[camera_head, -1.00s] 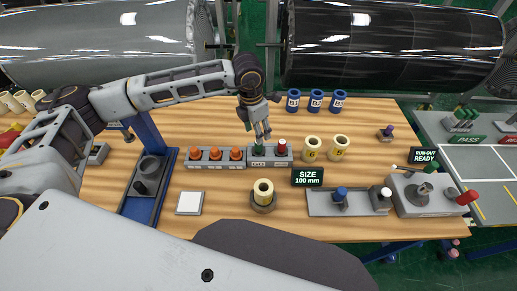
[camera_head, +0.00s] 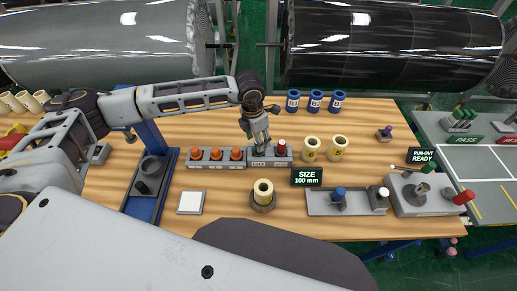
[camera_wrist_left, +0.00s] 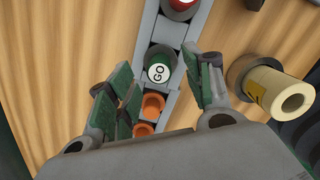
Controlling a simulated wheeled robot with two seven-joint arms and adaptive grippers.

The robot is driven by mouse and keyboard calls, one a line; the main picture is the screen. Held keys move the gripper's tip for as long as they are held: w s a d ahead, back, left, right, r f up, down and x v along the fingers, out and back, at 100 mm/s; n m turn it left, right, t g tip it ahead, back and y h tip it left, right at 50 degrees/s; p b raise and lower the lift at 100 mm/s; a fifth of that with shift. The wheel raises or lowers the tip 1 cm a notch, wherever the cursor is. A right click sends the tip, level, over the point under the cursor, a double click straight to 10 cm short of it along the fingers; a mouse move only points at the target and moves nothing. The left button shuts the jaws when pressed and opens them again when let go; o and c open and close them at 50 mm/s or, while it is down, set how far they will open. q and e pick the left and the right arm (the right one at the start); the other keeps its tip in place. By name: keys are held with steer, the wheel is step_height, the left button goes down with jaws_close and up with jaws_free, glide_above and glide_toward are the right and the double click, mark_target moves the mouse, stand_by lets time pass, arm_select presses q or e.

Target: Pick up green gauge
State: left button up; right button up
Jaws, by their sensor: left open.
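The green gauge (camera_wrist_left: 160,68), with a white top marked GO, stands in a slot of the grey rack (camera_wrist_left: 151,33) in the left wrist view. In the head view my left gripper (camera_head: 261,143) hides it. The left gripper is open, with its fingers on either side of the gauge in the wrist view. I cannot tell whether they touch it. A red gauge (camera_head: 282,145) stands in the rack just right of the gripper. Orange gauges (camera_head: 216,153) stand in the rack to the left. My right gripper is not in view.
Yellow rolls (camera_head: 311,148) stand just right of the rack, and another (camera_head: 263,192) sits on a round base in front. Blue rolls (camera_head: 315,101) stand behind. A SIZE sign (camera_head: 307,177) lies close by. Bare wood shows behind the rack.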

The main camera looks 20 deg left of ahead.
arm_select(q)
steer(key=shift+w+f+p, duration=0.15)
steer(key=shift+f+p, duration=0.15)
steer(key=shift+f, duration=1.15)
steer(key=shift+c, duration=0.4)
jaws_close()
steer(key=shift+r, duration=0.15)
step_height(320, 180, up, 8)
steer(key=shift+b, duration=1)
steer(key=shift+r, duration=0.85)
steer(key=shift+r, duration=0.1)
